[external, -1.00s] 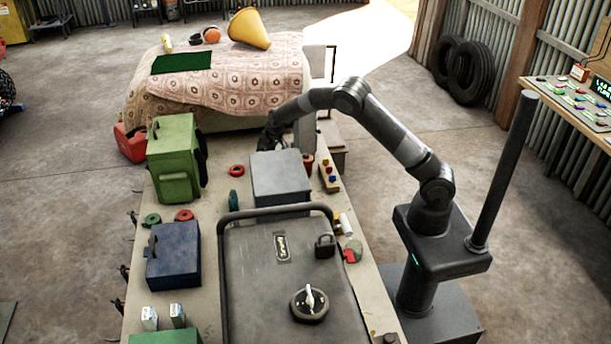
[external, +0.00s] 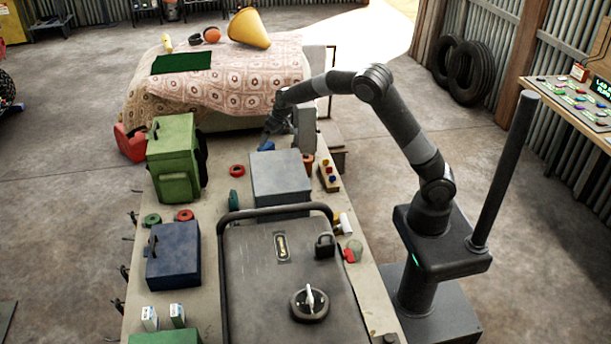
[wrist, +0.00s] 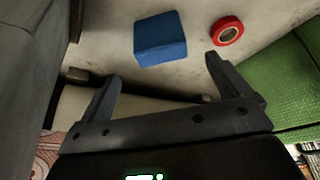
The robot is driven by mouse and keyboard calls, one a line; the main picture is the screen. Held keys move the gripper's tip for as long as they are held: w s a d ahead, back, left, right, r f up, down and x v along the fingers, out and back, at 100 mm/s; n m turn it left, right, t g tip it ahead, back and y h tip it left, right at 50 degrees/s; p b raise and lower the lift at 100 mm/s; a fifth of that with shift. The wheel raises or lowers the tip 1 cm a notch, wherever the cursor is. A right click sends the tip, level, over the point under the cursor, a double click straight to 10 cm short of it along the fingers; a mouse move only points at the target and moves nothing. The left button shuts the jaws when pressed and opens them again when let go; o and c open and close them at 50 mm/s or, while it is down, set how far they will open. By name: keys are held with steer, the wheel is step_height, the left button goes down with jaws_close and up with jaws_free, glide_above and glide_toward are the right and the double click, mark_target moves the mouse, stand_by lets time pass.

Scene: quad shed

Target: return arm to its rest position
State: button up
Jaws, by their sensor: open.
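My arm reaches from its base at the right over the far end of the workbench (external: 215,235), with the elbow raised. My gripper (external: 270,132) is above the bench near a blue block (external: 266,146). In the wrist view my gripper (wrist: 162,68) has its fingers spread apart with nothing held between them. The blue block (wrist: 160,38) lies on the bench beyond the fingertips, apart from them.
A grey box (external: 280,178) stands just in front of the gripper. A green backpack (external: 174,160) stands at the left, with a red ring (external: 237,170) between them. A cloth-covered table (external: 240,95) is behind. A black pole (external: 505,170) rises beside my base.

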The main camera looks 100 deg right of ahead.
steer(key=s+a+r+n+t+y, duration=0.1)
steer(key=a+r, duration=0.4)
steer(key=a, duration=0.3)
steer(key=s+a+r+n, duration=0.1)
steer(key=s+a+r, duration=0.1)
steer(key=a+r, duration=0.3)
steer(key=s+a+r+t+y, duration=0.1)
steer(key=a+r, duration=0.4)
steer(key=a, duration=0.7)
steer(key=shift+s+a+r+n+t+y, duration=0.15)
steer(key=shift+s+a+n+t+y, duration=0.15)
steer(key=shift+a+n, duration=0.1)
steer(key=s+a+n, duration=0.6)
steer(key=s+a, duration=1.3)
steer(key=s, duration=0.2)
steer(key=shift+s+y, duration=0.3)
